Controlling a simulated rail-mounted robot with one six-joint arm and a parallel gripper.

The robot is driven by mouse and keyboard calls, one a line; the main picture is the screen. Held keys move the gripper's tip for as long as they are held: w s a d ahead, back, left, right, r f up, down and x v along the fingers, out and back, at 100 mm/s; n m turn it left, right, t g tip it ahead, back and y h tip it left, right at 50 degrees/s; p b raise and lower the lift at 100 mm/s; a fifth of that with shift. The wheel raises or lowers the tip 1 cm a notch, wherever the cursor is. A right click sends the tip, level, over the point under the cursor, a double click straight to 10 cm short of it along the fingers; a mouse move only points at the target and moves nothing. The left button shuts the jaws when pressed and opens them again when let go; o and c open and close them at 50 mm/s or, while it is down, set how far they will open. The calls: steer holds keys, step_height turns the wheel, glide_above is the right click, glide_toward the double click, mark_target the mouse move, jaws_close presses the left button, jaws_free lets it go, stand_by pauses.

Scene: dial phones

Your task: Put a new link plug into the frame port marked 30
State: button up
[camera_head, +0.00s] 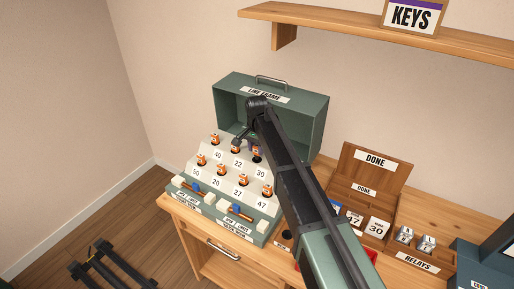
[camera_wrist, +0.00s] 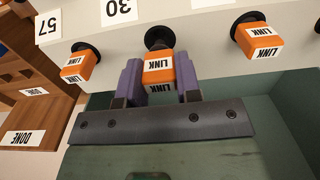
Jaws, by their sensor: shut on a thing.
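The green line frame (camera_head: 272,93) stands on the desk with a stepped panel of numbered ports holding orange link plugs. In the wrist view my gripper (camera_wrist: 158,80) has its purple fingers shut on an orange link plug (camera_wrist: 158,70). This plug is in front of the dark port (camera_wrist: 159,37) beside the label 30 (camera_wrist: 118,10) and overlaps its collar. I cannot tell whether it is fully seated. The label 30 also shows in the head view (camera_head: 261,173), where my arm hides much of the gripper and held plug.
Plugs in neighbouring ports flank the fingers, one left (camera_wrist: 80,66) and one right (camera_wrist: 260,42). The DONE box (camera_head: 371,160) holds cards marked 47 and 30. The relays tray (camera_head: 417,262) is at the right. A shelf (camera_head: 345,27) with a KEYS sign is above.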

steer(key=shift+f+b, duration=1.3)
stand_by(0.4)
steer(key=o, duration=1.1)
steer(key=shift+o, duration=0.2)
steer(key=shift+r, duration=0.1)
step_height(320, 180, up, 7)
steer(key=p, duration=0.7)
steer(key=shift+r+p, duration=0.2)
steer(key=shift+p, duration=0.1)
step_height(320, 180, up, 4)
steer(key=p, duration=0.4)
steer(key=shift+r, duration=0.15)
